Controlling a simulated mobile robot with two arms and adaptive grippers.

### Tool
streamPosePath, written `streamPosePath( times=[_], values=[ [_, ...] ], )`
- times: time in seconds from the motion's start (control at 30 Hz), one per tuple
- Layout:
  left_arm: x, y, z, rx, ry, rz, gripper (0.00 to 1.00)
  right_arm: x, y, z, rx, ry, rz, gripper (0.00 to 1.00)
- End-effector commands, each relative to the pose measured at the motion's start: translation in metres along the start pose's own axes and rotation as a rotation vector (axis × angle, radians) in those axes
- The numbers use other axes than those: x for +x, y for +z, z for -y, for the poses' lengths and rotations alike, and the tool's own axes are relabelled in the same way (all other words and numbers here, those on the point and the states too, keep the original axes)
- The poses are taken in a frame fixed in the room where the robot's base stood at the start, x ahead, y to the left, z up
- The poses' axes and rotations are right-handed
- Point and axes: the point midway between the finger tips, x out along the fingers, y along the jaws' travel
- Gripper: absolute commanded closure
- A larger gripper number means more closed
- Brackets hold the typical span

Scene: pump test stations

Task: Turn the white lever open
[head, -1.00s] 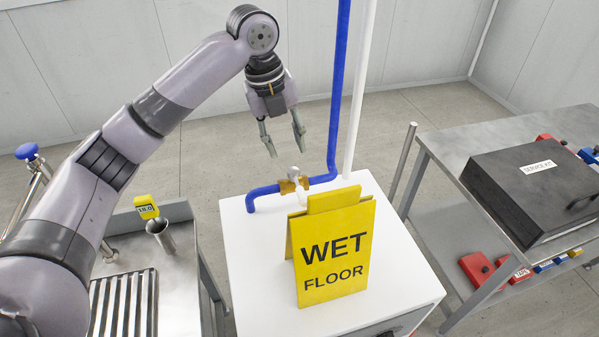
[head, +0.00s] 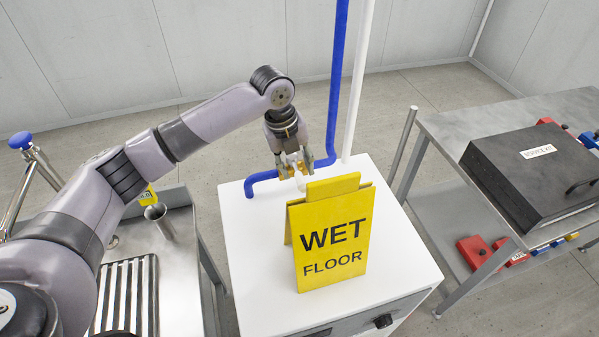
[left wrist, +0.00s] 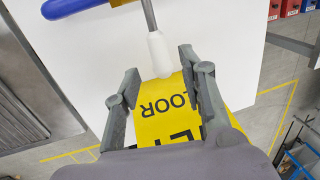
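The white lever (head: 300,182) is on the valve of the blue pipe (head: 331,120), at the back of the white cabinet top. In the left wrist view the white lever (left wrist: 159,54) hangs from a thin metal stem beside the blue pipe (left wrist: 70,6). My left gripper (head: 294,168) is at the valve and partly hides its brass body and the lever. In the left wrist view my left gripper (left wrist: 159,62) is open, with the lever's white end between the fingertips in the picture. I cannot tell if they touch. My right gripper is not in view.
A yellow wet floor sign (head: 333,238) stands on the white cabinet (head: 245,240), close in front of the valve. A white vertical pipe (head: 355,90) rises behind it. A grey table with a black case (head: 530,175) is at right; a steel drain bench (head: 180,260) is at left.

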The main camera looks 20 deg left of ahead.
Motion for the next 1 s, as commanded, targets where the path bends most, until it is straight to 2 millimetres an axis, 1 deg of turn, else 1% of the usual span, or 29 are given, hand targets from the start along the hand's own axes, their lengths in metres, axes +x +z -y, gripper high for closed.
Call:
streamPosePath(
  times=[0.03, 0.1, 0.2, 0.3, 0.4, 0.63, 1.0],
  values=[
    [0.009, -0.001, 0.000, -0.001, 0.003, -0.003, 0.62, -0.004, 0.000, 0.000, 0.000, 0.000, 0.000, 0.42],
    [0.019, -0.001, 0.000, 0.000, 0.001, -0.002, 0.62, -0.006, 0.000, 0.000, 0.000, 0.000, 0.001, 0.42],
    [0.032, -0.001, 0.000, 0.000, 0.001, -0.002, 0.62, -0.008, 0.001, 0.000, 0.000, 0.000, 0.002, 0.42],
    [0.040, 0.000, 0.000, 0.000, 0.000, -0.001, 0.62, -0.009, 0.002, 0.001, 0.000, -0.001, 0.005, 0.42],
    [0.043, 0.000, 0.000, 0.000, 0.000, 0.000, 0.62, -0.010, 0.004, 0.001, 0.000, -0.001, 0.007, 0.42],
    [0.044, 0.000, 0.000, 0.001, 0.000, 0.000, 0.62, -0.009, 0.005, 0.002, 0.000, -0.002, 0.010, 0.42],
    [0.043, 0.000, 0.000, 0.001, 0.000, 0.001, 0.86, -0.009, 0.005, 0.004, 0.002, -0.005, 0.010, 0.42]
  ],
)
